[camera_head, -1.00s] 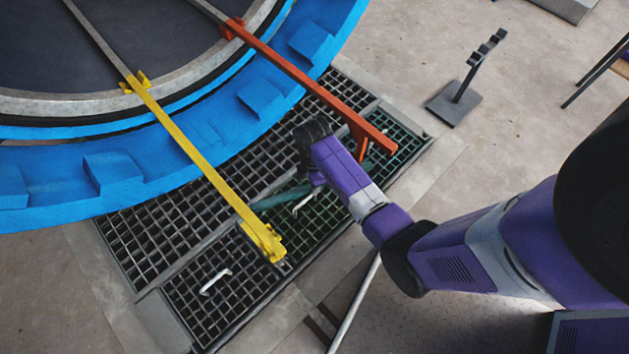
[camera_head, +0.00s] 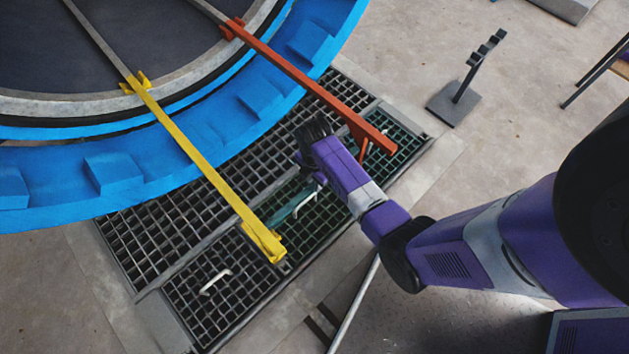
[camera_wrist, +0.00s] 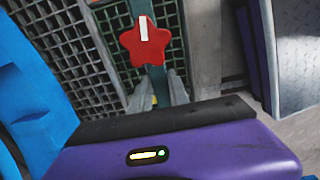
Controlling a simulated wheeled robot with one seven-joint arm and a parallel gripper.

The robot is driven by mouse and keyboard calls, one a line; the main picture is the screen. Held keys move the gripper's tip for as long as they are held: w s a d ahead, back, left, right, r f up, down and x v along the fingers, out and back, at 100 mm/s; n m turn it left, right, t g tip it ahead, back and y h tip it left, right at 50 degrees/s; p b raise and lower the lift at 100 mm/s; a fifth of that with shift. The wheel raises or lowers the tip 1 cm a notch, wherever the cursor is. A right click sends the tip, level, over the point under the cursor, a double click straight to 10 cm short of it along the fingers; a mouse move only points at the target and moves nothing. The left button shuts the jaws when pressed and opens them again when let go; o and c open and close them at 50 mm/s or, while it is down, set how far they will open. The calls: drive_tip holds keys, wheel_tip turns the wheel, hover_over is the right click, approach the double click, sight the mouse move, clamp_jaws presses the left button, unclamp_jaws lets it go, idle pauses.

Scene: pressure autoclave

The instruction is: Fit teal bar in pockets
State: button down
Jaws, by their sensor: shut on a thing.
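The teal bar (camera_head: 291,208) shows in the camera_head view low over the grating, between the yellow rail (camera_head: 205,169) and my wrist. Its left part slants down toward the yellow rail's outer end; my arm hides its middle. In the camera_wrist view the teal bar (camera_wrist: 158,88) runs between the two grey fingers of my gripper (camera_wrist: 160,92), which is shut on it. A red star-shaped knob (camera_wrist: 145,42) with a white stripe sits on it just beyond the fingers. The orange rail (camera_head: 300,79) lies right of my wrist. I cannot make out the pockets clearly.
The large blue ring (camera_head: 118,172) fills the upper left, and both rails reach out from it. A floor grating (camera_head: 160,235) with white handles (camera_head: 215,280) lies below. A dark stand (camera_head: 457,100) stands on the open floor at the upper right.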

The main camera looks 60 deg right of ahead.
drive_tip(key=shift+d+r, duration=0.1)
drive_tip(key=shift+r, duration=0.1)
wheel_tip(320, 180, down, 6)
drive_tip(key=b, duration=0.3)
drive_tip(key=shift+b, duration=0.35)
drive_tip(key=shift+p, duration=0.7)
idle(1.5)
drive_tip(key=shift+f+b, duration=1)
drive_tip(key=shift+f, duration=0.55)
drive_tip(key=c, duration=1.2)
unclamp_jaws()
drive_tip(key=shift+o, duration=0.2)
drive_tip(key=shift+r+p, duration=1.75)
drive_tip(key=shift+r, duration=2.1)
